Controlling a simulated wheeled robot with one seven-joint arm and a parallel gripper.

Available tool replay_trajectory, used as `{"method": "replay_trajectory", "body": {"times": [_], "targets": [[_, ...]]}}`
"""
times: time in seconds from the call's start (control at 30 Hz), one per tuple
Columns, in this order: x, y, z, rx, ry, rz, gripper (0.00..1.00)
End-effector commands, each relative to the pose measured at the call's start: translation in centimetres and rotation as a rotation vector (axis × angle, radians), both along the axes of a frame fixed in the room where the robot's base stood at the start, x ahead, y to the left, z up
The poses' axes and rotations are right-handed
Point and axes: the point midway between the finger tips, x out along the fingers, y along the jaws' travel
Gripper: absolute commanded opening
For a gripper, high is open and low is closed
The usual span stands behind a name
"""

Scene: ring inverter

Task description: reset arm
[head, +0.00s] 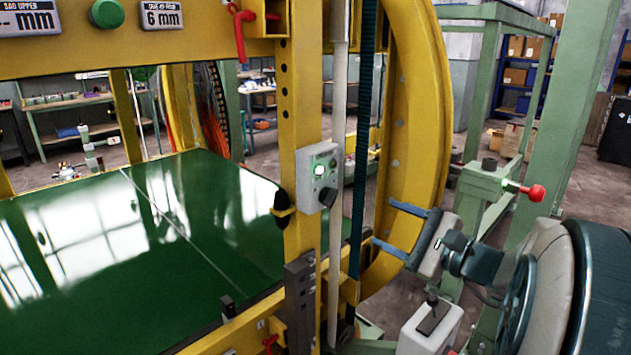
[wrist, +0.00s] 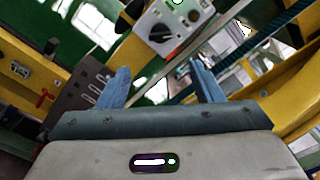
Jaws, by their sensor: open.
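My gripper (head: 395,228) is open and empty in the head view, right of the yellow post, with its two blue fingers pointing left. In the wrist view its fingers (wrist: 163,88) are spread apart with nothing between them. A grey control box (head: 318,177) with a lit green lamp and a black knob is fixed to the yellow post, left of and above the fingers. The control box also shows in the wrist view (wrist: 170,27), beyond the fingers. The fingers look apart from the box; the exact gap is hard to tell.
The yellow ring (head: 420,120) curves close behind my gripper. A green bed (head: 150,230) lies at left. A green post with a red knob (head: 533,192) stands at right, near my arm. A grey pedestal box with a black switch (head: 430,325) sits below my gripper.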

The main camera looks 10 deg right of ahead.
Motion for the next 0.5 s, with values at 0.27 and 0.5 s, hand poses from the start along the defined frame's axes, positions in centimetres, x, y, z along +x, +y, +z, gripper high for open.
{"method": "replay_trajectory", "body": {"times": [0.27,0.5], "targets": [[-4.1,8.5,-4.6,-0.316,0.155,0.298,0.6],[-10.6,12.6,-10.1,-0.775,0.25,0.609,0.6]]}}
